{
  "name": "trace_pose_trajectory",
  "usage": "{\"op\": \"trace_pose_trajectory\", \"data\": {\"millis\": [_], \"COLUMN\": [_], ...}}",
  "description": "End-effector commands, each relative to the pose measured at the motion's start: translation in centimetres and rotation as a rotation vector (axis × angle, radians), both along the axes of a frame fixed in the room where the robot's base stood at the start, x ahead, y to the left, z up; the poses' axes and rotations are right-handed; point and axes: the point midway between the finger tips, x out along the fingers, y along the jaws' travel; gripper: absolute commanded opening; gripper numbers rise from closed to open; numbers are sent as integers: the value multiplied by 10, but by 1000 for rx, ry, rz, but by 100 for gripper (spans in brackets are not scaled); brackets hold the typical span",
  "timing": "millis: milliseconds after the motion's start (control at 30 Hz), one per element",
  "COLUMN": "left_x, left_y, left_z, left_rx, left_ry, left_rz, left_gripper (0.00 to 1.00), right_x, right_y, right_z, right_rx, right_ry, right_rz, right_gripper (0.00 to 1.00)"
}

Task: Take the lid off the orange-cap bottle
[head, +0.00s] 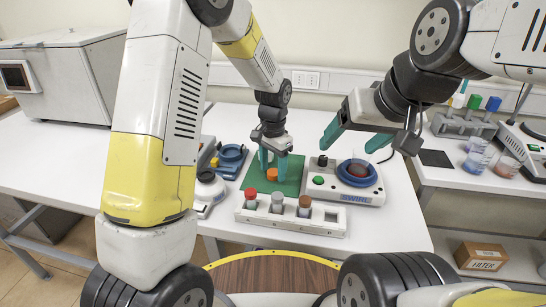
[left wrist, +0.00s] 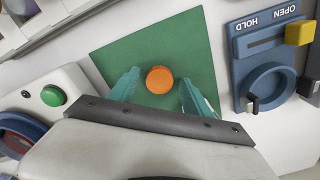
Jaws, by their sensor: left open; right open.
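The orange-cap bottle (head: 272,174) stands upright on a green mat (head: 292,184), behind the white bottle rack. In the left wrist view its orange cap (left wrist: 160,80) is seen from above, between the two teal fingers. My left gripper (head: 272,163) points down over it, open, with one finger on each side and a gap to the cap on both sides. My right gripper (head: 352,140) is open and empty, held in the air near the swirl device. The bottle's body is hidden under its cap in the wrist view.
A white rack (head: 290,222) with several capped bottles stands in front of the mat. The swirl device (head: 340,192) with a beaker (head: 356,170) is to the right. A blue clamp fixture (head: 231,158) is to the left; it also shows in the wrist view (left wrist: 270,85).

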Motion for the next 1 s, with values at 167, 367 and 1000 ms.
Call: {"op": "trace_pose_trajectory", "data": {"millis": [167,367,1000], "left_x": [1,1,-44], "left_y": [-1,-1,51], "left_z": [29,73,181], "left_rx": [-4,-3,-105], "left_ry": [-6,-6,-114], "left_rz": [0,1,186], "left_gripper": [57,57,57], "right_x": [0,0,0], "right_y": [0,0,0], "right_z": [0,0,0], "right_rx": [0,0,0], "right_ry": [0,0,0], "right_rz": [0,0,0], "right_gripper": [75,75,75]}}
